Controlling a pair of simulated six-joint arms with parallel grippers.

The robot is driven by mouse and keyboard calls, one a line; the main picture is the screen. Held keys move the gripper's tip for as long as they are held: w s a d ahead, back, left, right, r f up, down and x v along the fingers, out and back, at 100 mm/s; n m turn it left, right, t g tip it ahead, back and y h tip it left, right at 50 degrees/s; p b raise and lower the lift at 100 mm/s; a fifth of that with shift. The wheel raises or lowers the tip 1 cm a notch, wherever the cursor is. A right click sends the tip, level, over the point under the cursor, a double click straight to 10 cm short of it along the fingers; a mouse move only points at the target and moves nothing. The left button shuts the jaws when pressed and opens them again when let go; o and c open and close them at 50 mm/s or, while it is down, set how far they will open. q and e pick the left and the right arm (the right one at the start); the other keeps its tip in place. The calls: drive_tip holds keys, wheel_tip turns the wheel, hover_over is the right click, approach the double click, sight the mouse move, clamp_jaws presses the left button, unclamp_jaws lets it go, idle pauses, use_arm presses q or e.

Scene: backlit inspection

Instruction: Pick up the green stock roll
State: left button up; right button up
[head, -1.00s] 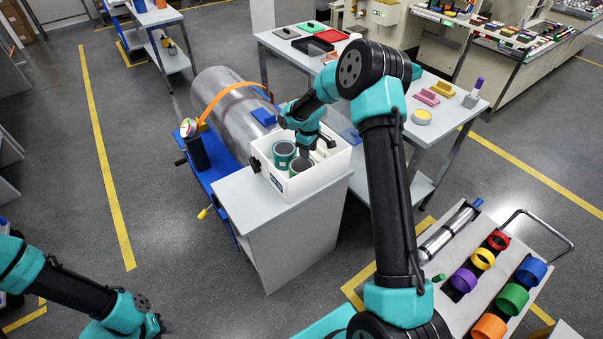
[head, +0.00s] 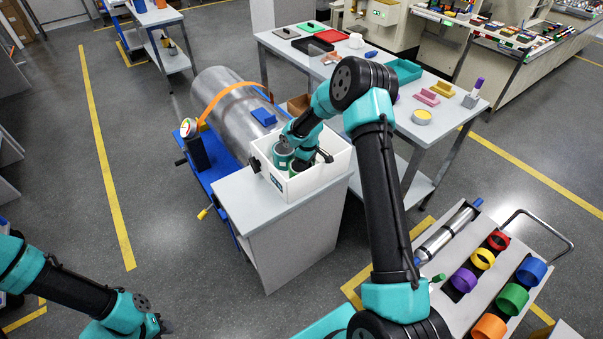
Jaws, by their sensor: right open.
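A white bin (head: 300,188) stands on a grey cabinet and holds two green rolls with pale tops. One roll (head: 283,155) stands at the bin's left. The other roll (head: 298,167) is close beside it, nearer the bin's middle and partly covered by my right wrist. My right gripper (head: 314,162) reaches down into the bin, open, beside this second roll. I cannot tell whether its fingers touch or surround the roll. My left gripper (head: 155,326) is at the lower left, far from the bin, and its jaws are too small to read.
A large metal cylinder with an orange strap (head: 228,100) lies on a blue cart behind the bin. A worktable (head: 385,62) with trays stands behind. At lower right a trolley holds coloured rings, including a green ring (head: 513,298). Floor at left is clear.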

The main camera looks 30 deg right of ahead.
drive_tip(key=shift+f, duration=0.15)
idle(0.3)
clamp_jaws()
